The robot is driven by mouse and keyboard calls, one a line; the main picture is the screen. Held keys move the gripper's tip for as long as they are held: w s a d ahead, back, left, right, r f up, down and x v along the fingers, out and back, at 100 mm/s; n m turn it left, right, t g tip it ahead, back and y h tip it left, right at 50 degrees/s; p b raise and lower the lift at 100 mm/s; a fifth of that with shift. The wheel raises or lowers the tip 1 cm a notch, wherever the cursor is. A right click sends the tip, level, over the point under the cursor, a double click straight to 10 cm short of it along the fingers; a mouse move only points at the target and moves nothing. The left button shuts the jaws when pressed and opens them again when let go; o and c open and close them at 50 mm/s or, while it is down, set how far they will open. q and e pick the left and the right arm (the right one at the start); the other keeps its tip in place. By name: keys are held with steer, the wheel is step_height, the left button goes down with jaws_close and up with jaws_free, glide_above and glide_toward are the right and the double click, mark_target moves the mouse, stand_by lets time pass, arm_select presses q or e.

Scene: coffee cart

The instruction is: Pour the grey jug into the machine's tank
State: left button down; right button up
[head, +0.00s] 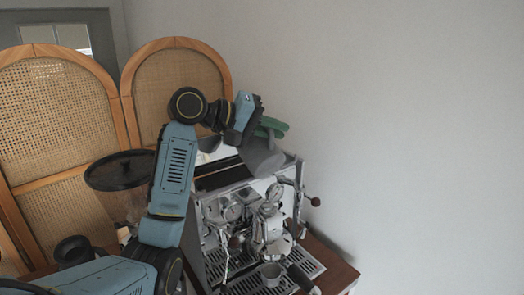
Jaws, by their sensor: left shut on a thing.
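The grey jug (262,158) is up above the top of the espresso machine (243,200), near its right side. It looks tilted, and its mouth and contents cannot be made out. My left gripper (270,127), with green fingers, is shut on the jug at its upper part. The machine's top has a dark opening or recess (215,176) to the left of the jug, which I take for the tank. My forearm and the jug hide part of the machine's top. My right gripper is not in view.
A grinder with a dark round hopper lid (121,171) stands left of the machine, close behind my left arm. A small metal cup (270,275) is on the drip tray (240,284). Cane-panelled screens (60,110) stand behind. The wall at right is bare.

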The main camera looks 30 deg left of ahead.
arm_select(q)
steer(key=shift+a, duration=0.15)
stand_by(0.5)
steer(key=shift+w+a+n+h, duration=0.15)
steer(key=shift+a+n+h, duration=0.15)
steer(key=shift+n, duration=0.1)
stand_by(0.9)
steer(key=shift+w+a+n+h, duration=0.2)
steer(key=shift+a+n+h, duration=0.2)
steer(key=shift+a, duration=0.05)
stand_by(0.8)
steer(key=shift+s+d+r+m+y, duration=0.25)
steer(key=shift+d+r+m+y, duration=0.15)
steer(key=shift+d+r+m, duration=0.15)
steer(key=shift+s+d+r+m+y, duration=0.25)
steer(key=shift+d+r+m+y, duration=0.2)
steer(key=shift+d+m, duration=0.15)
